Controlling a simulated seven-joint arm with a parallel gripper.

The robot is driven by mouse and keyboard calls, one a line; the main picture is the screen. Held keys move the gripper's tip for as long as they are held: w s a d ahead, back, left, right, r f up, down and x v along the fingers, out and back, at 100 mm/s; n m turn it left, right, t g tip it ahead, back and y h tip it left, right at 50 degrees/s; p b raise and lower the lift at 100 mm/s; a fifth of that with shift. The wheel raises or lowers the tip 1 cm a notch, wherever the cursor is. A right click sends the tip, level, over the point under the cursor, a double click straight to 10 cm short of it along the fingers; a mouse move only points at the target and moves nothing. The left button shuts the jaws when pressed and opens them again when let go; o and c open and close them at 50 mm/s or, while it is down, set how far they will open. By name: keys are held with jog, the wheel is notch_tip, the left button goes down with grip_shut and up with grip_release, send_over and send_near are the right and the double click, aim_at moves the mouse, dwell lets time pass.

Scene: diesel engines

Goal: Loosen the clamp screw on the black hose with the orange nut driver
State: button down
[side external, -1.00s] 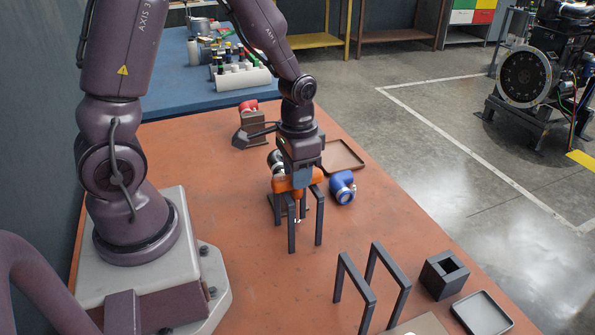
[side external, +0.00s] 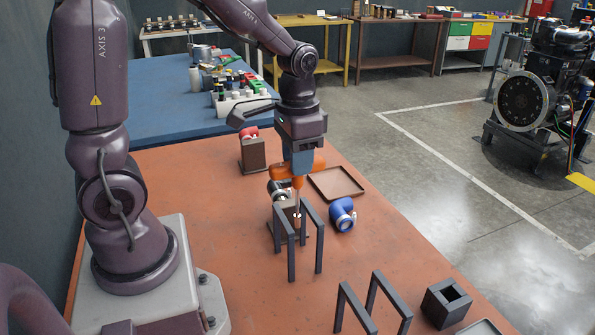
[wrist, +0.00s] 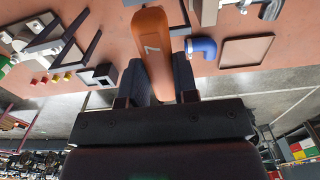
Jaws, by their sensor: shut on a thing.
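My gripper (side external: 297,170) is shut on the orange nut driver (side external: 312,166) by its crosswise handle and holds it upright, shaft down. In the wrist view the orange handle (wrist: 155,50) sits between the fingers. The shaft ends in a copper-coloured tip (side external: 297,222), level with the upper part of a dark two-frame rack (side external: 319,245); I cannot tell whether it is clear of the rack. A black hose piece with a silvery band (side external: 277,188) is just behind the rack, partly hidden by the driver and rack. Its clamp screw cannot be made out.
A blue elbow hose (side external: 343,214) lies right of the rack, near an empty brown tray (side external: 334,184). A second dark rack (side external: 373,300) and a square holder (side external: 447,303) stand in front.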

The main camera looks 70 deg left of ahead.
jog(key=shift+r, duration=3.45)
